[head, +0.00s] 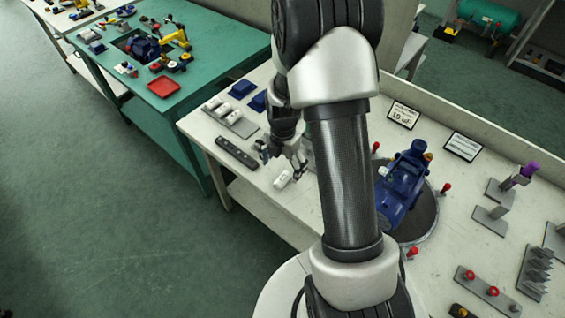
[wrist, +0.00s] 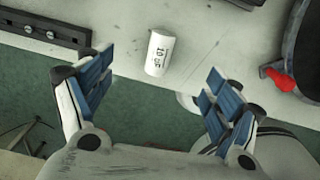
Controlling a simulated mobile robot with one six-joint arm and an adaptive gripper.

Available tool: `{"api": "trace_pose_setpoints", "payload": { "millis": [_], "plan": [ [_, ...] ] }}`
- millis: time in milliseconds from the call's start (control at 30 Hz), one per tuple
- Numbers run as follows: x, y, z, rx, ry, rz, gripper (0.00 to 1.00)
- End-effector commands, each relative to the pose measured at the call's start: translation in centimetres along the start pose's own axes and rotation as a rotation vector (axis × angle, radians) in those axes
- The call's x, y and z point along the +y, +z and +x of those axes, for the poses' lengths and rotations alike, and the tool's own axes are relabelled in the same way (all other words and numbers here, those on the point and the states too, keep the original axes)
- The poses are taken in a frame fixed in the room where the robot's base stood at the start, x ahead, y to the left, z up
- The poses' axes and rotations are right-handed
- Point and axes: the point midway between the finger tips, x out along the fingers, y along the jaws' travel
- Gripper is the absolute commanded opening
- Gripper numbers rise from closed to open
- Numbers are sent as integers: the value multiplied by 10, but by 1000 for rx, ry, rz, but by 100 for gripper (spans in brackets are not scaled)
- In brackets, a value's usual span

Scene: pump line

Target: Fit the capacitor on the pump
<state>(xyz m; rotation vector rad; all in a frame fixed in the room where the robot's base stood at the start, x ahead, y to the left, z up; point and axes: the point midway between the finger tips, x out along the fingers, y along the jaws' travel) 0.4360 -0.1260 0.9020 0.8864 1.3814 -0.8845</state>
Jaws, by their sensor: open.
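A white cylindrical capacitor (wrist: 159,52) with dark "10" lettering lies on its side on the pale bench, near its edge. It also shows in the head view (head: 282,180), just below my gripper (head: 285,162). My gripper is open and empty; in the wrist view its two blue-padded fingers (wrist: 158,88) are spread wide, with the capacitor beyond and between them. The blue pump (head: 405,184) sits on a round dark plate (head: 425,218) to the right. My arm hides part of the pump and plate.
A dark slotted bar (head: 237,153) lies left of the capacitor, and a grey holder with white cylinders (head: 230,117) is farther back. A "10 µF" sign (head: 403,114) stands behind the pump. Red knobs (head: 445,188) ring the plate. Grey fixtures (head: 490,220) stand right.

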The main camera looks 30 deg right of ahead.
Motion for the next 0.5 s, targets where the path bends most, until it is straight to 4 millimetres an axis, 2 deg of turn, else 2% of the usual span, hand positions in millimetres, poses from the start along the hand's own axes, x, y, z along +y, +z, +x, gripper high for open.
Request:
{"api": "trace_pose_setpoints", "payload": {
  "millis": [500],
  "plan": [
    [0, -1, 38, 1, 0, 2, 83]
  ]
}}
